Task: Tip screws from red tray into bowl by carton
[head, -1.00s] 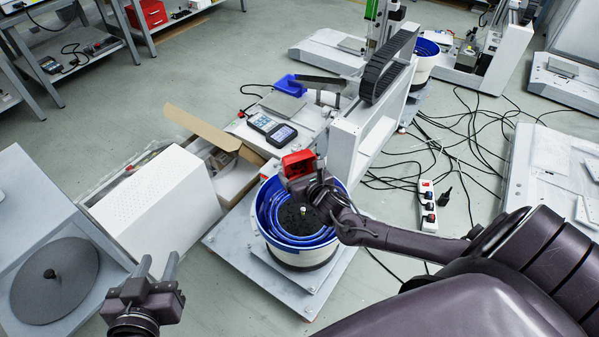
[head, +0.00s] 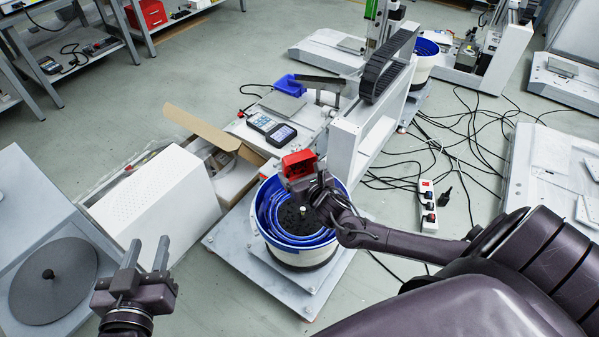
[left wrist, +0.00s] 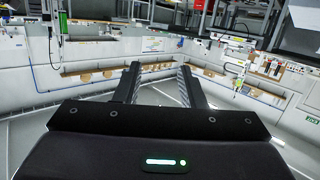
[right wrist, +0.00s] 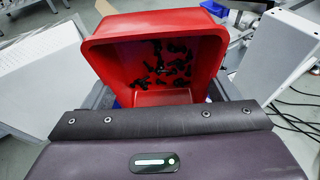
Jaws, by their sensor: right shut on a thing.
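The red tray (head: 299,164) is held by my right gripper (head: 303,178), shut on it, above the blue-lined bowl (head: 270,246). In the right wrist view the tray (right wrist: 123,84) appears tilted, with several black screws (right wrist: 172,66) inside. The bowl's floor looks dark; I cannot tell clearly what lies there. My right gripper and forearm hide part of the bowl. The open carton (head: 233,181) stands up and left of the bowl. My left gripper (head: 146,254) is open and empty, well left of the bowl; its spread fingers also show in the left wrist view (left wrist: 157,85).
A white perforated box (head: 155,208) stands left of the carton. A gantry (head: 360,125) rises behind the bowl. Black cables and a power strip (head: 428,205) lie on the floor to the right. A grey disc (head: 55,280) is at far left.

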